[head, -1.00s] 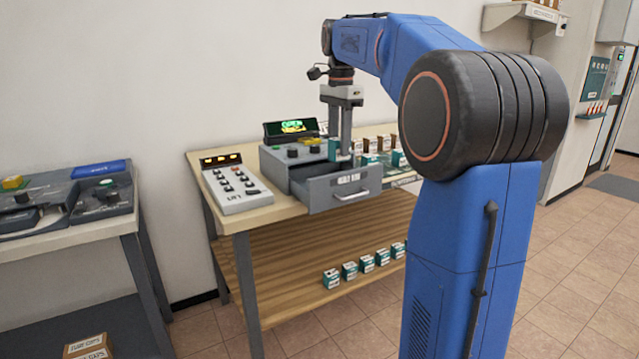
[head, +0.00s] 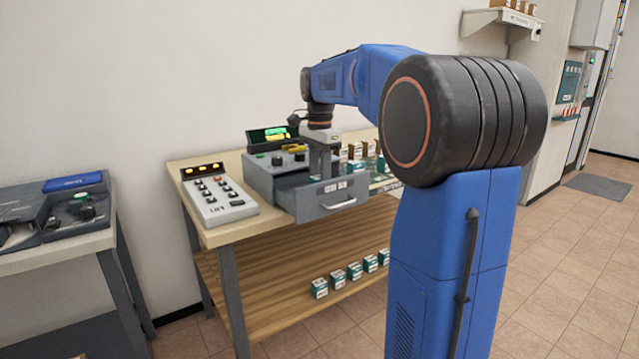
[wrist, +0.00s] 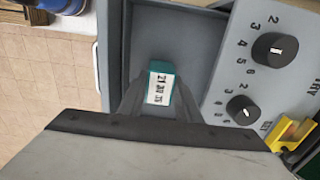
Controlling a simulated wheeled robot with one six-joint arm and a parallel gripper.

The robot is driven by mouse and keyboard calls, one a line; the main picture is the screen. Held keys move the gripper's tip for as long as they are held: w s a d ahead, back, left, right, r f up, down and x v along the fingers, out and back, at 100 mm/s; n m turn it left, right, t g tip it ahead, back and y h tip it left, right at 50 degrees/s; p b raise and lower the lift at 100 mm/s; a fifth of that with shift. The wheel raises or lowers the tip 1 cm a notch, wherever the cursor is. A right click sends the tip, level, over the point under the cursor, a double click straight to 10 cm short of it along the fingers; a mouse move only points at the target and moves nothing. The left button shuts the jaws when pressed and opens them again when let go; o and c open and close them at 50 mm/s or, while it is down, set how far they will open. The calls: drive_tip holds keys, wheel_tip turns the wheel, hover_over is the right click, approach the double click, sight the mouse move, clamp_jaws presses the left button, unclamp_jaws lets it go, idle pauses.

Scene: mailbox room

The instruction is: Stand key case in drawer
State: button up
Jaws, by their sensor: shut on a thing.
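The grey drawer (head: 328,197) is pulled open from the grey console (head: 268,170) on the table. My gripper (head: 323,178) reaches down into the drawer, and its fingertips are hidden behind the drawer front in the head view. In the wrist view my gripper (wrist: 157,92) is shut on the key case (wrist: 159,88), a small teal box with a white printed label. I cannot tell whether the case touches the drawer floor.
A panel with buttons (head: 220,197) lies left of the console. Several small boxes stand right of the drawer, and several more (head: 354,271) stand on the lower shelf. Black knobs (wrist: 275,50) and a yellow part (wrist: 290,135) are beside the drawer in the wrist view.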

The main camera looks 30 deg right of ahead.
drive_tip(key=shift+f, duration=0.35)
drive_tip(key=shift+f, duration=0.1)
drive_tip(key=o, duration=1.1)
wheel_tip(320, 180, up, 12)
drive_tip(key=shift+s, duration=0.1)
